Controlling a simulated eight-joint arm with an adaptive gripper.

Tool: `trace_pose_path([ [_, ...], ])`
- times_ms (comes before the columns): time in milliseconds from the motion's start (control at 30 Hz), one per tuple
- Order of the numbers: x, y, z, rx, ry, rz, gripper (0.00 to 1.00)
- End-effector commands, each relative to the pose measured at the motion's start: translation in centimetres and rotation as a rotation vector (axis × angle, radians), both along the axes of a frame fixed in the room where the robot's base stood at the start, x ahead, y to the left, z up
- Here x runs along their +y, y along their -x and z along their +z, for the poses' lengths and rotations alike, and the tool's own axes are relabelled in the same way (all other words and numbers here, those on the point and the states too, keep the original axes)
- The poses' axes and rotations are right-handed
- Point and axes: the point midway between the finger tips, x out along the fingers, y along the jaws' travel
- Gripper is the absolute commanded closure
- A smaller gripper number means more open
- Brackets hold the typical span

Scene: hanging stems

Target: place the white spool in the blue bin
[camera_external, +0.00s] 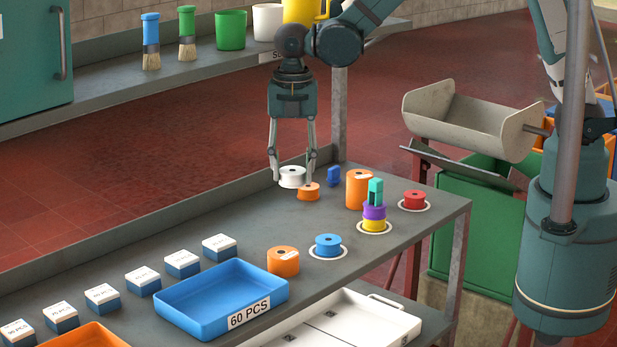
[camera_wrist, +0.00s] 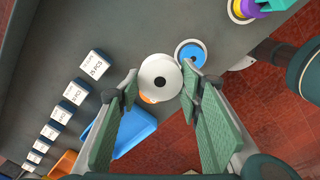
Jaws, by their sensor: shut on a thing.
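The white spool (camera_external: 292,176) is between the fingertips of my gripper (camera_external: 292,178), over the far part of the grey bench. My gripper is shut on it, pointing down. In the wrist view the white spool (camera_wrist: 160,78) shows its round top and dark centre hole between the two green-padded fingers (camera_wrist: 157,88). I cannot tell how far it is off the bench. The blue bin (camera_external: 212,322), labelled 60 PCS, stands at the near side of the bench; its inside looks empty. In the wrist view the bin (camera_wrist: 136,134) is partly hidden by a finger.
A small orange spool (camera_external: 308,192) sits close beside the white one. An orange spool (camera_external: 283,262) and a blue spool (camera_external: 328,245) stand near the bin. A row of labelled boxes (camera_external: 143,281) lines its left side. A tall orange cylinder (camera_external: 357,190) stands to the right.

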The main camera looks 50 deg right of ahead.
Motion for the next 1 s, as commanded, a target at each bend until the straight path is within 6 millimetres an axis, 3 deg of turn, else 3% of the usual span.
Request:
trace_pose_path([
  [367, 9.9, 1.2, -2.2, 0.002, 0.003, 0.228, 0.76],
  [700, 19.9, 4.3, -4.5, 0.004, 0.005, 0.463, 0.76],
  [1000, 25.9, 6.9, -6.0, 0.004, 0.008, 0.606, 0.76],
])
